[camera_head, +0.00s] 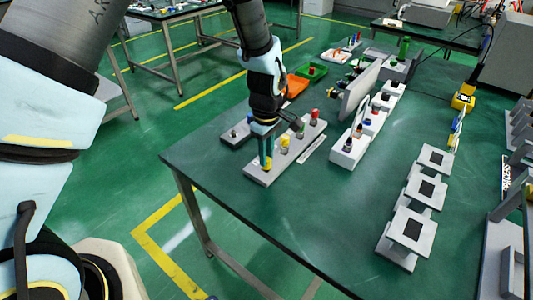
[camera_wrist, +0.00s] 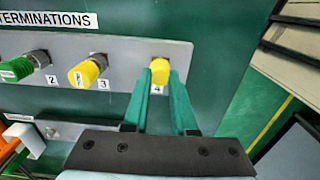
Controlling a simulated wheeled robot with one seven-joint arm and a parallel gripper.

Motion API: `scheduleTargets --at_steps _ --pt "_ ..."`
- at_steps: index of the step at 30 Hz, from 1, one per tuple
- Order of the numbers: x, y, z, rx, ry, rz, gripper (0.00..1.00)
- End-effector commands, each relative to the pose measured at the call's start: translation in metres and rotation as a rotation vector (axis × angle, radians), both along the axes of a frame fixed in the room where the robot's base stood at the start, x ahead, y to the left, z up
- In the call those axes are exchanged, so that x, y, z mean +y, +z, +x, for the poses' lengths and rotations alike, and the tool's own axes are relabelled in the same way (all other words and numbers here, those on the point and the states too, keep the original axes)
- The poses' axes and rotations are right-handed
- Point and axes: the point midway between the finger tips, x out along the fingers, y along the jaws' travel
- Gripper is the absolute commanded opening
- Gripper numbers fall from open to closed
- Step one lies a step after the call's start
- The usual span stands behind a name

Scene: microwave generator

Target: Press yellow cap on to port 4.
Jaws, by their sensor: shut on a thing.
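My gripper (camera_wrist: 160,74) is shut on a yellow cap (camera_wrist: 159,63) at the right end of the grey terminations plate (camera_wrist: 120,52). The cap is at port 4, just above the "4" label, with a green fingertip on each side. The port itself is hidden behind the cap, and I cannot tell how far the cap sits on it. In the head view my gripper (camera_head: 266,158) points down at the near end of the plate (camera_head: 253,175).
Another yellow cap (camera_wrist: 85,73) is on port 3, beside my gripper. A green cap (camera_wrist: 16,69) is farther left. A red cap (camera_head: 314,114) stands at the plate's far end. The near table corner is clear.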

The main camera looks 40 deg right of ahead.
Motion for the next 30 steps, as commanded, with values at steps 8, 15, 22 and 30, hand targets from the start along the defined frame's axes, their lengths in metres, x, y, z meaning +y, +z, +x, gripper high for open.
scheduleTargets --at_steps 8,15,22,30 --pt "0.000 -0.006 0.000 0.000 -0.001 0.000 0.26" --pt "0.000 -0.005 0.000 0.000 0.000 0.000 0.53" --pt "0.000 -0.005 0.000 0.000 0.000 0.000 0.60" --pt "-0.001 0.010 0.001 -0.002 -0.001 -0.004 0.60"
